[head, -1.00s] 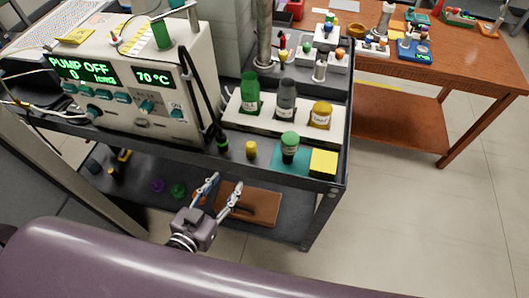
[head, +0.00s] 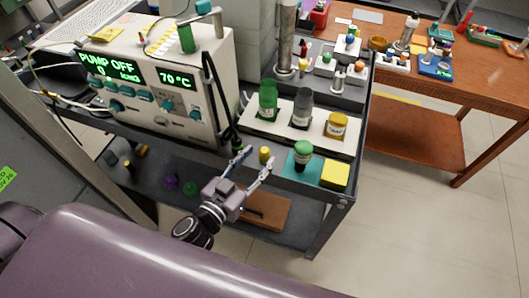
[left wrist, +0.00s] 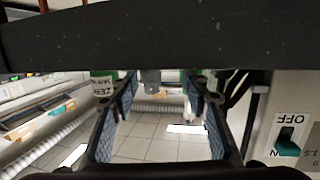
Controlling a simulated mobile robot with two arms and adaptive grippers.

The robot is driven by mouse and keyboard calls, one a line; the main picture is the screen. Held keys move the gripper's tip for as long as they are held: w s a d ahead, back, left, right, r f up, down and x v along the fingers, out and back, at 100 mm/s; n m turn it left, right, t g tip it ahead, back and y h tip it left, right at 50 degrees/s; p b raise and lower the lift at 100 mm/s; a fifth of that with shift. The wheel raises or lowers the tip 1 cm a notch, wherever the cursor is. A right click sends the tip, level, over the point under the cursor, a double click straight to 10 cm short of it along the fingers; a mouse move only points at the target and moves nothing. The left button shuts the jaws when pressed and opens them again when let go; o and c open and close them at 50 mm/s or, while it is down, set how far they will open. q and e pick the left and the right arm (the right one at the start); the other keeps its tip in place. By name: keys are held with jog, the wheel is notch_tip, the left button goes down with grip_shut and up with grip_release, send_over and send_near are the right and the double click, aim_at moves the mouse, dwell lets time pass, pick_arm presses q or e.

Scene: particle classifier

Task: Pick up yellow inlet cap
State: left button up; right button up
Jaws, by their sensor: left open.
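The yellow inlet cap (head: 265,154) is a small upright yellow cylinder near the front edge of the cart's top, left of a teal mat. My left gripper (head: 257,158) is open and empty, its fingertips near the cap in the head view. I cannot tell the exact gap between them. In the left wrist view the open fingers (left wrist: 158,112) show, with a dark cart edge (left wrist: 150,32) across the top. I cannot make out the cap in that view. My right gripper is not in view.
A pump box (head: 150,80) stands left of the cap. A green-capped bottle (head: 303,155) and a yellow block (head: 335,174) stand right of it. Green, grey and yellow bottles sit on a white rack (head: 262,124) behind. A lower shelf holds a brown board (head: 268,212).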

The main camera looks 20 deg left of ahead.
aim_at(263, 151)
pick_arm(q)
jog(key=x, duration=0.3)
jog(key=p+x, duration=0.1)
jog(key=x, duration=0.1)
jog(key=shift+a+f, duration=0.15)
jog(key=shift+f, duration=0.15)
jog(key=shift+s, duration=0.1)
grip_shut()
jog(key=shift+r, duration=0.1)
